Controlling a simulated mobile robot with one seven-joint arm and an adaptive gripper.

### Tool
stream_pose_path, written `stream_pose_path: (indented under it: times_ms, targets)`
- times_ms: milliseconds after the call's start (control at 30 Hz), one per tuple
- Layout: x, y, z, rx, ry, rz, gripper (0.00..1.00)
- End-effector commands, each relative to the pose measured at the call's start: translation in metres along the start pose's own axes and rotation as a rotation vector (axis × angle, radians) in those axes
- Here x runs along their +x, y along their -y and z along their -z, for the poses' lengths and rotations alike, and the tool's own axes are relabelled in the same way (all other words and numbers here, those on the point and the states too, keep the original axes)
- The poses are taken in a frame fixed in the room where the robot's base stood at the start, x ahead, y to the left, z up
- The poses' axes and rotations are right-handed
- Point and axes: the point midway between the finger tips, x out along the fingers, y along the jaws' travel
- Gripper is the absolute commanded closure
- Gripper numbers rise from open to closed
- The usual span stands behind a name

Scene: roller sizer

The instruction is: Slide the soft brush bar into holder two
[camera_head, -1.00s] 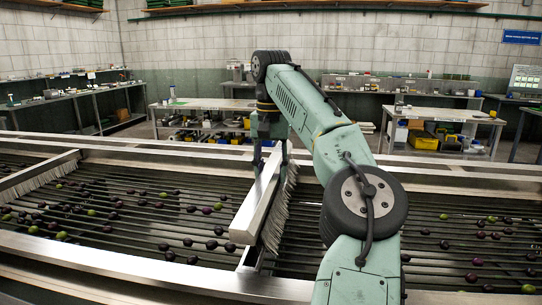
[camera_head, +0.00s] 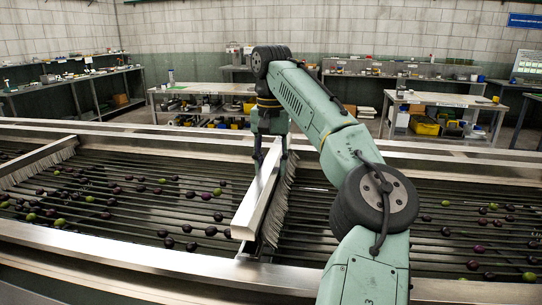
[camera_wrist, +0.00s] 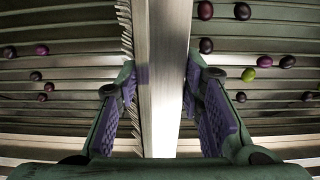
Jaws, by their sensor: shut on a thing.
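The soft brush bar (camera_head: 257,203) is a long pale metal bar with grey bristles along its right side in the head view. The bar's near end is just over the inner edge of the near rail. I cannot tell whether it is seated, and no holder is clearly identifiable; my gripper hides the far end's contact.
Another brush bar (camera_head: 38,162) spans the rollers at the left. Several dark and green olives (camera_head: 190,229) lie on the roller bed (camera_head: 130,210). The near rail (camera_head: 120,252) and far rail (camera_head: 110,140) bound it. Worktables stand well behind.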

Motion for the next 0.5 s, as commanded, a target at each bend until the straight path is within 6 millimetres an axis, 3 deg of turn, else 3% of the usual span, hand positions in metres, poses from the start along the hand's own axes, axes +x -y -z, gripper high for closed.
stream_pose_path:
  times_ms: [200, 500]
  targets:
    - [0.017, -0.001, 0.000, 0.002, -0.002, -0.002, 1.00]
    - [0.026, 0.000, 0.000, 0.001, -0.001, 0.000, 1.00]
